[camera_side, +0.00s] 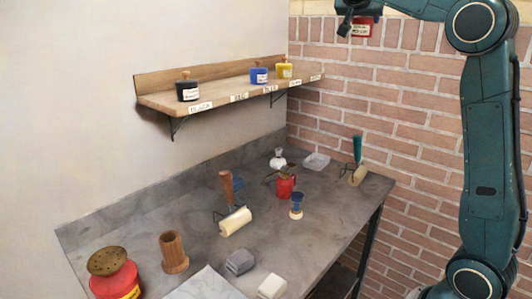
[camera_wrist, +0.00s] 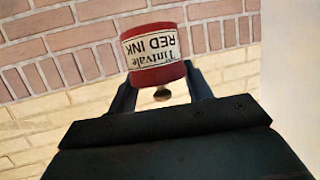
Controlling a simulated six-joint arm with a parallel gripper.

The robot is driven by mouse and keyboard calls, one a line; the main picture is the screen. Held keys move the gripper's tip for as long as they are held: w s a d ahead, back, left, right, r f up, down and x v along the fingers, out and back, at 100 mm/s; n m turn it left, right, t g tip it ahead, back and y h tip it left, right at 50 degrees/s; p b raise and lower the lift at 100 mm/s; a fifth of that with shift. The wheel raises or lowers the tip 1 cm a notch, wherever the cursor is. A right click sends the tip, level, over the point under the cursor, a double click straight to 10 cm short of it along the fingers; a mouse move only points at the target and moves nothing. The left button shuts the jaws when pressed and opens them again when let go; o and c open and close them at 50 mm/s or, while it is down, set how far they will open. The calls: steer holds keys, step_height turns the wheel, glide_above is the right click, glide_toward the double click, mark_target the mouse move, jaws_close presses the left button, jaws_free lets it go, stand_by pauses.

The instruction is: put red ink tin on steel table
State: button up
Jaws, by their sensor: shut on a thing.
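The red ink tin (camera_wrist: 155,57) is held in my gripper (camera_wrist: 162,90), with a finger on each side. Its label reads upside down in the wrist view, and a small knob shows on the side toward the gripper. In the side view the tin (camera_side: 362,28) is high at the top edge, in front of the brick wall, below my gripper (camera_side: 360,14). The steel table (camera_side: 130,222) is grey and lies well below and to the left of the tin.
A wooden wall shelf (camera_side: 225,92) holds a black tin (camera_side: 187,90), a blue tin (camera_side: 259,76) and a yellow tin (camera_side: 284,70). On the table are rollers (camera_side: 236,221), a red can (camera_side: 285,187), a wooden pot (camera_side: 173,253) and a red-yellow container (camera_side: 115,276). Bare patches lie between them.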

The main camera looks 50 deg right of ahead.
steer(key=s+f+m+g, duration=0.1)
steer(key=s+m+g, duration=0.1)
steer(key=s, duration=0.3)
step_height(320, 180, down, 47)
steer(key=shift+d+f, duration=0.1)
steer(key=shift+d, duration=0.05)
stand_by(1.0)
steer(key=shift+f, duration=1.9)
steer(key=shift+s+f, duration=0.1)
steer(key=shift+f, duration=0.25)
